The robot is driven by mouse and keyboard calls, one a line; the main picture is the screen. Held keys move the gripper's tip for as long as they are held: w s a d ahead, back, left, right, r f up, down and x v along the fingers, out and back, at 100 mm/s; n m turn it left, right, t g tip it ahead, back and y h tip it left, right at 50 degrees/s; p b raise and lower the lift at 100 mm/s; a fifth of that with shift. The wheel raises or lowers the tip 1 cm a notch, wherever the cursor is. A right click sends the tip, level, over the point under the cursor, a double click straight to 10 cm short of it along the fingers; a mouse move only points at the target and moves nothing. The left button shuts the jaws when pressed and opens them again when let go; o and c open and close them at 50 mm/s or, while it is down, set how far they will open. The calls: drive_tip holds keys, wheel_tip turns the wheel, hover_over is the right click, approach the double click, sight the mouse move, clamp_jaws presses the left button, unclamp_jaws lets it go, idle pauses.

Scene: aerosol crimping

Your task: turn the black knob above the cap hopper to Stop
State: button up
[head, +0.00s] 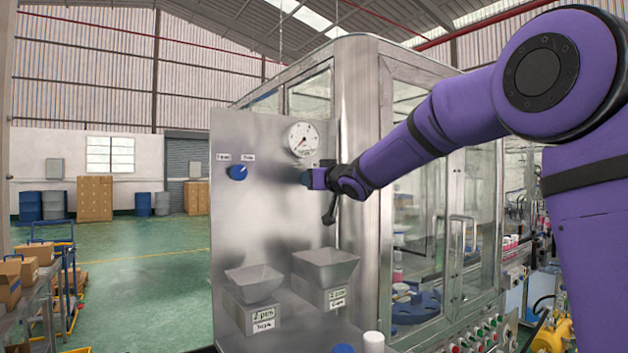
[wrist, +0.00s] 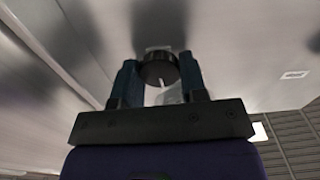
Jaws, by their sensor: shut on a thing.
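The black knob (wrist: 158,66) shows in the wrist view between the two dark fingers of my gripper (wrist: 159,79). Its white pointer mark points down in that picture. The fingers are shut on the knob, one on each side. In the head view my gripper (head: 307,178) is against the steel panel (head: 262,215), below the round gauge (head: 303,138), and the knob is hidden there by the gripper. Two metal hoppers, a left one (head: 255,283) and a right one (head: 325,268), stand below. I cannot read a Stop label at the black knob.
A blue knob (head: 238,172) with two small white labels above it sits on the panel left of my gripper. A glazed steel cabinet (head: 415,200) stands right of the panel, close to my arm. The green floor (head: 150,260) at left is largely open.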

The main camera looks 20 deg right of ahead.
drive_tip(key=m, duration=0.9)
drive_tip(key=shift+f, duration=0.1)
drive_tip(key=shift+m, duration=0.3)
idle(0.4)
drive_tip(key=o, duration=0.9)
drive_tip(key=v, duration=1)
drive_tip(key=shift+s+d, duration=0.15)
drive_tip(key=shift+s, duration=0.25)
